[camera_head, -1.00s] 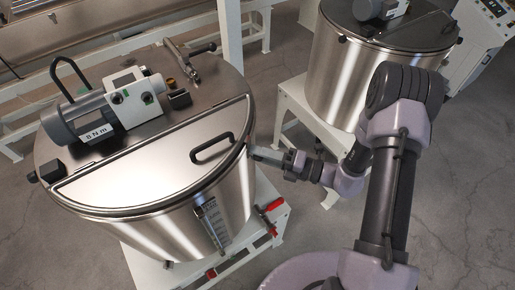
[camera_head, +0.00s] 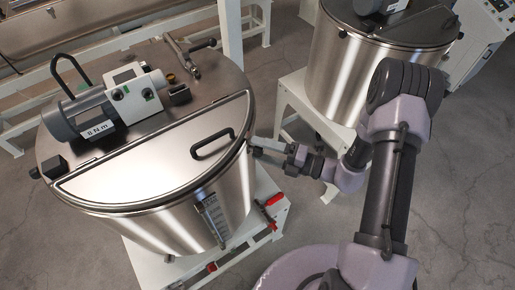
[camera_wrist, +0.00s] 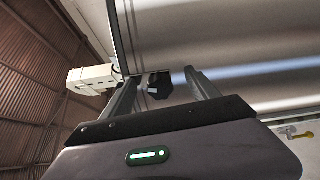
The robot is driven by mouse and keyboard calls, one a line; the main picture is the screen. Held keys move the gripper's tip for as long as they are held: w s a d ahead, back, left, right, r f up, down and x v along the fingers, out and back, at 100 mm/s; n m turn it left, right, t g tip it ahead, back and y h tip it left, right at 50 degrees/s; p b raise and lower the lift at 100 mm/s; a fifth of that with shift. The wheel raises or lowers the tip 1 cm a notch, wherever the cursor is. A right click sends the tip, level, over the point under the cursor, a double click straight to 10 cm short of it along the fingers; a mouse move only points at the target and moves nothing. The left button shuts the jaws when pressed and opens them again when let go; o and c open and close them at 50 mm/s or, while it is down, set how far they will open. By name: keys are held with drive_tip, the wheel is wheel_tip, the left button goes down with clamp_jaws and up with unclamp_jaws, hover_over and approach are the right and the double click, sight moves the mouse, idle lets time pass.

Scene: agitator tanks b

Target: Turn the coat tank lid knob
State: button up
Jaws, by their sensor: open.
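The near steel tank (camera_head: 165,230) has a half-moon lid (camera_head: 130,175) with a black bar handle (camera_head: 212,143). My gripper (camera_head: 256,146) is at the tank's right side, just below the rim, pointing left at the wall. In the wrist view my gripper (camera_wrist: 162,76) is open, its two fingers apart. A small black faceted knob (camera_wrist: 160,86) shows between the fingertips, with a gap to each finger. I cannot tell how deep it sits between them. In the head view the gripper hides this knob.
A motor unit (camera_head: 105,104) and a lever fitting (camera_head: 190,55) stand on the tank top. A white stand with red-handled clamps (camera_head: 273,200) is below my gripper. A second steel tank (camera_head: 345,75) stands behind the arm. Grey floor (camera_head: 300,225) is open between.

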drive_tip(key=v, duration=0.5)
drive_tip(key=shift+s+d, duration=0.15)
drive_tip(key=shift+d, duration=0.2)
